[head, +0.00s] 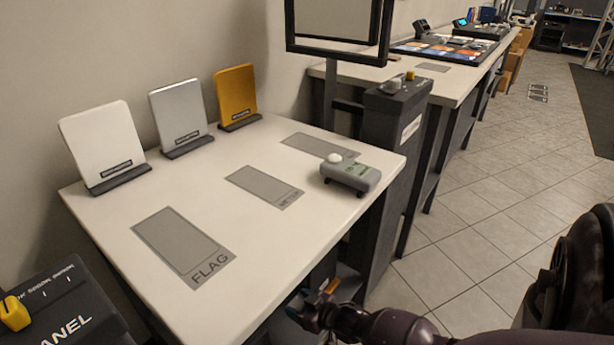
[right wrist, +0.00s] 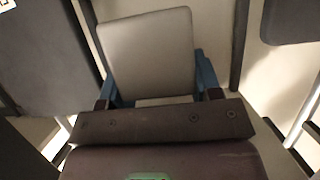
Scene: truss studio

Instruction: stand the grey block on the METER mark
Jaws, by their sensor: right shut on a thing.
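The METER mark (head: 263,187) is the middle grey rectangle on the white table (head: 290,235), bare, its small lettering hard to read. My right gripper (head: 318,302) is low at the table's front edge in the head view. In the right wrist view its blue fingers (right wrist: 160,92) are shut on the grey block (right wrist: 148,48), a flat-faced light grey piece between them. In the head view I cannot make out the block; the gripper or the table edge seems to hide it. My left gripper is not in view.
A grey device with a white knob (head: 350,174) stands right of the METER mark. The FLAG mark (head: 183,243) is bare. White (head: 100,142), silver (head: 180,112) and yellow (head: 237,92) plates stand along the back. A dark post (head: 385,150) adjoins the table's right end.

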